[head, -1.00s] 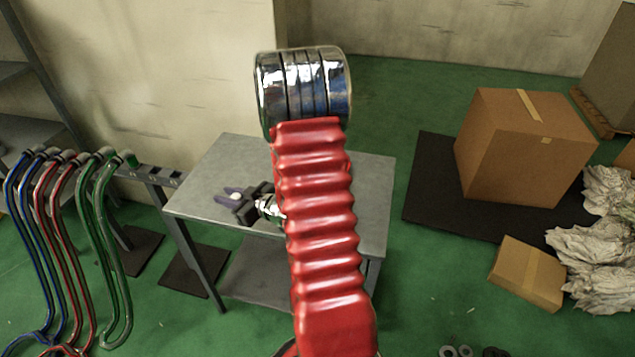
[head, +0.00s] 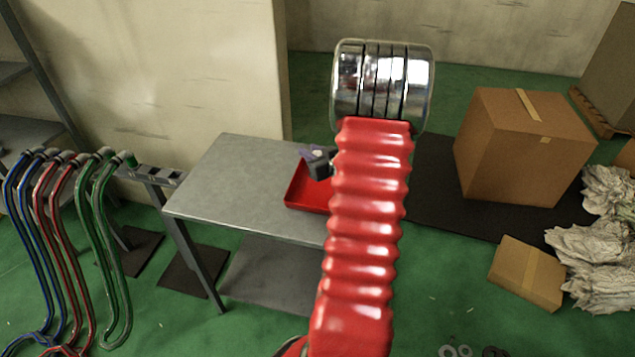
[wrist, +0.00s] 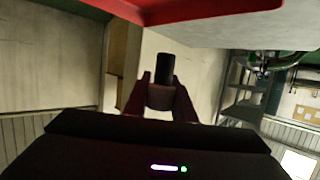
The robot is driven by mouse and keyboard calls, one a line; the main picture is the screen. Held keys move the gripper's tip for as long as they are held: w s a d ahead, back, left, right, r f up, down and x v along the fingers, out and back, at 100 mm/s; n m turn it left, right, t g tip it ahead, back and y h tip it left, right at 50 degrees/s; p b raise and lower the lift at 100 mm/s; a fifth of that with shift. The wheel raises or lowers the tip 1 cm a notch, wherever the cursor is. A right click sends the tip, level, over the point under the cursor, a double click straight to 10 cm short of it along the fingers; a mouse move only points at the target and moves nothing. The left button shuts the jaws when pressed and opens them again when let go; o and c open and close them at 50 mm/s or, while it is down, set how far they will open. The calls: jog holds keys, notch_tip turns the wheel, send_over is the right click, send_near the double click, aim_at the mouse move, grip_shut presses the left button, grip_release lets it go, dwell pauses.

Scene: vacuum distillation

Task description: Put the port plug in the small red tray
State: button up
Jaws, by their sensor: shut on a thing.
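The small red tray (head: 307,194) lies on the grey table. My red arm hides its right part. Its red rim also shows along the top of the wrist view (wrist: 200,11). My gripper (head: 314,153) is over the tray's back part in the head view, partly behind my arm. In the wrist view my gripper (wrist: 162,92) is shut on the port plug (wrist: 163,68), a dark cylinder with a paler, brownish band between the fingers. The plug is apart from the tray in the picture. The exact height above the tray cannot be told.
The grey table (head: 235,185) is bare on its left side. Blue, red and green hoses (head: 70,230) hang on a rack at the left. A large cardboard box (head: 520,150) stands on a black mat at the right, with a smaller box (head: 528,272) in front.

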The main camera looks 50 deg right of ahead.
jog(key=shift+f, duration=2.95)
jog(key=shift+f, duration=2.05)
jog(key=shift+f, duration=0.1)
jog(key=o, duration=1)
